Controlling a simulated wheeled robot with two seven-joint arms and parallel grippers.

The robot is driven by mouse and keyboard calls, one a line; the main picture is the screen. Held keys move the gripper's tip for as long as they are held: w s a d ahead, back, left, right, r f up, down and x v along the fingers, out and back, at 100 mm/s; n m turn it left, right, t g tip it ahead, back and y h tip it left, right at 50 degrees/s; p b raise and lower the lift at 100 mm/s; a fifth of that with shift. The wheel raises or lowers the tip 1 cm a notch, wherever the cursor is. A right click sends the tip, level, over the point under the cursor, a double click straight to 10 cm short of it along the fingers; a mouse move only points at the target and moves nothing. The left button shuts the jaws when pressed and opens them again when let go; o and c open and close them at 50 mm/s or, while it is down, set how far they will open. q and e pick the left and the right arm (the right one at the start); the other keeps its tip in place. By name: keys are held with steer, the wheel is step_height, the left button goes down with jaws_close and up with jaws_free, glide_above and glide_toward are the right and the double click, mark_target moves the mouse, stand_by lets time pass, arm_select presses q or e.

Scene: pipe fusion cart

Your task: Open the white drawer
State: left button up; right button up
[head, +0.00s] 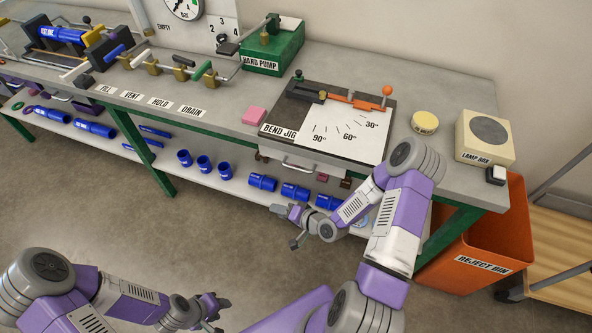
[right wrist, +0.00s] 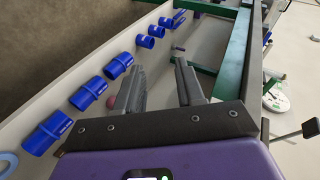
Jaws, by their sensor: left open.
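The white drawer (head: 322,162) hangs under the front edge of the workbench, below the bend jig. It has a thin bar handle (head: 298,167) on its front and looks shut. My right gripper (head: 284,226) is below and in front of the drawer, apart from the handle, near the lower shelf's front edge. In the right wrist view its two fingers (right wrist: 160,68) are spread with nothing between them. I cannot make out the drawer clearly in that view. My left gripper (head: 222,312) is open and empty, low over the floor, well away from the bench.
The lower shelf (head: 225,172) holds several blue pipe fittings (head: 262,182), which also show in the right wrist view (right wrist: 88,93). An orange reject bin (head: 480,240) stands at right. The floor in front is clear.

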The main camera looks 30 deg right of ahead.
mark_target(298, 168)
steer(key=d+r+m+t+b, duration=0.1)
steer(key=d+r+m+t, duration=0.2)
steer(key=d+r+t, duration=0.7)
steer(key=w+g, duration=0.1)
steer(key=w, duration=0.1)
steer(key=w+g+b, duration=0.1)
steer(key=w, duration=0.1)
steer(key=w+g, duration=0.1)
steer(key=w, duration=0.1)
steer(key=shift+w+a+f, duration=0.1)
steer(key=shift+w+f, duration=0.15)
jaws_close()
